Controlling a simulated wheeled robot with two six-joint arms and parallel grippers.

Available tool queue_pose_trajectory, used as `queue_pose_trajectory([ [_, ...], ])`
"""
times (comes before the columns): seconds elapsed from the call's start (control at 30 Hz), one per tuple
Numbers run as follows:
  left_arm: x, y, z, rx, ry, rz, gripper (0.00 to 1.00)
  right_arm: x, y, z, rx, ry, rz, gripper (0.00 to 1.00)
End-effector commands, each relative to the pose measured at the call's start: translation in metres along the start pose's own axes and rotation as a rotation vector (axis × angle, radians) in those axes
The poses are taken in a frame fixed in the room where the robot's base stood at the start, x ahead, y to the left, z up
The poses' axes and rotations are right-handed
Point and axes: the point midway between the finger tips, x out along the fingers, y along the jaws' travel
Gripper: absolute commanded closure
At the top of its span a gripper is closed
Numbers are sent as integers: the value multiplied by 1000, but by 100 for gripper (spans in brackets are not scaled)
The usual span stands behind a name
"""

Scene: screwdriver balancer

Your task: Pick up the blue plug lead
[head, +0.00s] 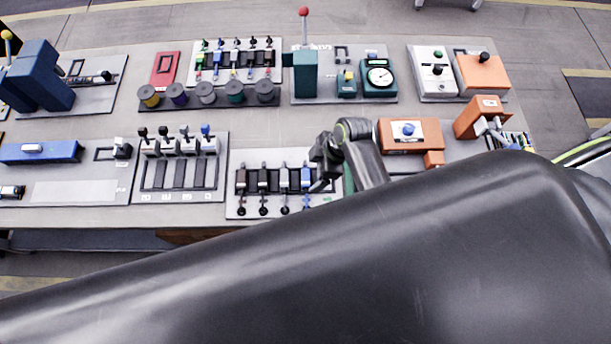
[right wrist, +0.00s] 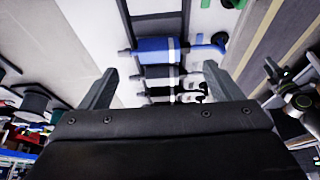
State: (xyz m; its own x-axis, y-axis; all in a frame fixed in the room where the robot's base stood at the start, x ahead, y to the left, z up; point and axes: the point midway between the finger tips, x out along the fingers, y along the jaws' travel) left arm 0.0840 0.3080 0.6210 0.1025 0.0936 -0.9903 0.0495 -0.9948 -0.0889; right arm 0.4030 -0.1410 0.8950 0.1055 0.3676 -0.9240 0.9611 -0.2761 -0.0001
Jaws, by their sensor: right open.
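The blue plug lead (head: 305,180) stands in a white panel (head: 240,211) at the front middle of the bench, at the right end of a row of similar leads. My right gripper (head: 322,172) is just to the right of it and above the panel. In the right wrist view the blue plug lead (right wrist: 155,49) lies across the gap beyond the tips of my open, empty right gripper (right wrist: 160,78). Whether the fingers touch it cannot be told. My left gripper is not in view.
Black and white leads (right wrist: 165,73) sit close beside the blue one. A panel of levers (head: 180,190) stands to the left, and an orange box (head: 410,135) to the right. Part of my own arm covers the lower right of the head view.

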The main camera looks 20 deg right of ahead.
Motion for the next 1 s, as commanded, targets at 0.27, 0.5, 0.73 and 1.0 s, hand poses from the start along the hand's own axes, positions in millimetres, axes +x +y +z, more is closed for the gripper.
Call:
queue_pose_trajectory([
  [0.27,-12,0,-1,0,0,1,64,23,5,-3,0,1,-2,15],
  [0.5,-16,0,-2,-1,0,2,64,45,6,-2,1,0,-1,15],
  [0.73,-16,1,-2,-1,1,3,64,50,6,-1,0,0,1,15],
  [1.0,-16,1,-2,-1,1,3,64,49,5,-1,0,0,1,36],
])
